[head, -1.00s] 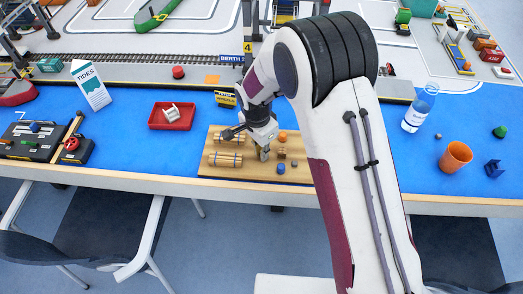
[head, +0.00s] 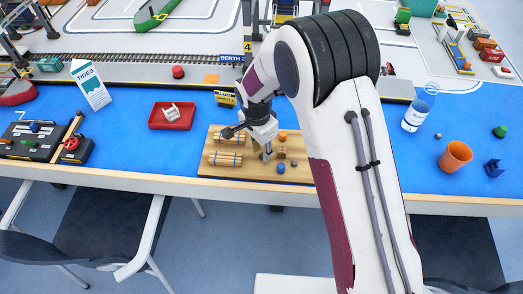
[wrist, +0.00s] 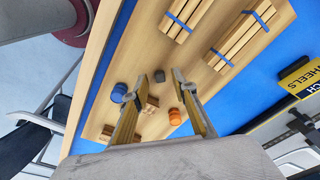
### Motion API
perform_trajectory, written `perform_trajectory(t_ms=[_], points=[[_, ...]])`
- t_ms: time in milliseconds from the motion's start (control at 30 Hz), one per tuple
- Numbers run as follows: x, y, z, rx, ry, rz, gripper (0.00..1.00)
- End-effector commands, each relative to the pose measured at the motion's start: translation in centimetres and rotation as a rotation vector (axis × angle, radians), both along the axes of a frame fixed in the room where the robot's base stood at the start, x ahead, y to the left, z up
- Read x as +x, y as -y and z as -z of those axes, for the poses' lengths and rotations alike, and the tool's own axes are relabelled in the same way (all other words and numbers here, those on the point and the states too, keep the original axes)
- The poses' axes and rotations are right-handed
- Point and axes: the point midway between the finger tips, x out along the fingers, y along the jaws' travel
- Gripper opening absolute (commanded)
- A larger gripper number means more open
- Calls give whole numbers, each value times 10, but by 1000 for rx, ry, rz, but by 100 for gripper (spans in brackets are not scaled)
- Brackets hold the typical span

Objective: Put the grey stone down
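The grey stone (wrist: 159,76) is a small dark grey lump on the wooden board (wrist: 122,62) in the wrist view. It sits in the gap between my fingertips, with space on both sides. My gripper (wrist: 159,77) is open, its two fingers apart. In the head view my gripper (head: 266,155) points down over the middle of the board (head: 215,173). I cannot make out the stone there, behind or beside the fingers.
On the board are a blue piece (head: 281,168), an orange piece (head: 283,136), small wooden blocks (head: 294,163) and strapped plank bundles (head: 225,159). A red tray (head: 171,126) stands left on the blue mat, an orange cup (head: 455,156) and bottle (head: 415,116) right.

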Motion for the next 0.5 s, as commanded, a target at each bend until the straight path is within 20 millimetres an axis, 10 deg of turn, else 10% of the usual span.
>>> perform_trajectory(t_ms=[500], points=[[-5, -4, -64, 2, 3, -1, 27]])
